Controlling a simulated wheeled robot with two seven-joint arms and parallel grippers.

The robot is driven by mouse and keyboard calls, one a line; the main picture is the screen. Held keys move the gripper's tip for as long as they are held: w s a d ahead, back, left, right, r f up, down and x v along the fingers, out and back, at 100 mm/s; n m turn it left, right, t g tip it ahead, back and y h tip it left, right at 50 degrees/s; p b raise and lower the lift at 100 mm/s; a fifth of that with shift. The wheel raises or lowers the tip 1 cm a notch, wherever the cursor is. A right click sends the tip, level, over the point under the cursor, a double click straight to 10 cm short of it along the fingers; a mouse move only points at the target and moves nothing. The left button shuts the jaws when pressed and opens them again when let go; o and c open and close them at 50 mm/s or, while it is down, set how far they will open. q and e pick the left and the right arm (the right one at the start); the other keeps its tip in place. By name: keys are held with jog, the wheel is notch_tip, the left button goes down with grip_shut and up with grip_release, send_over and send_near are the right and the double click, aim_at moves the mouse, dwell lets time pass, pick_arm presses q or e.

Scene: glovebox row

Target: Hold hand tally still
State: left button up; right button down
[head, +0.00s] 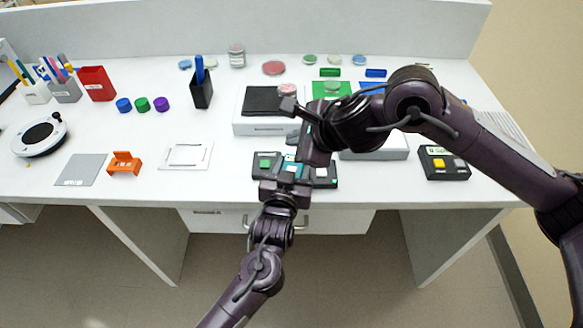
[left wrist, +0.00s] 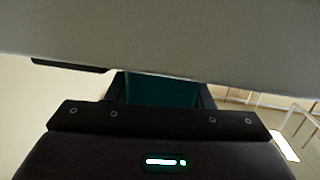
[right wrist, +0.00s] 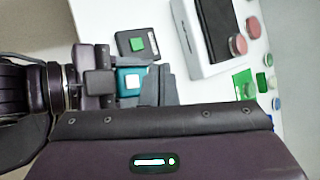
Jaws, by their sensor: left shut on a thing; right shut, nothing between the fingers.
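The hand tally is a small teal device (head: 292,168) with a pale button, at the table's front edge in the head view. My left gripper (head: 286,184) comes from below and is shut on it. In the right wrist view the teal tally (right wrist: 130,80) shows its white button, with the left gripper beside it. A teal face (left wrist: 160,88) also shows in the left wrist view. My right gripper (head: 308,158) is shut and empty, right above or beside the tally; its grey fingers (right wrist: 155,88) partly cover it. I cannot tell whether they touch it.
A dark box with a green button (head: 264,164) lies just left of the tally; another dark box (head: 326,175) lies right. A white box with a black top (head: 265,124) stands behind. An orange holder (head: 124,164) and white plate (head: 186,156) lie left.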

send_near(285, 165)
jog(key=shift+w+a+f, duration=1)
jog(key=shift+w+a, duration=0.2)
jog(key=shift+w, duration=0.15)
jog(key=shift+f, duration=0.1)
dwell(0.9)
jog(key=shift+f, duration=0.3)
jog(key=shift+f, duration=0.45)
dwell(0.8)
jog(key=shift+r, duration=0.9)
jog(key=shift+r, duration=2.5)
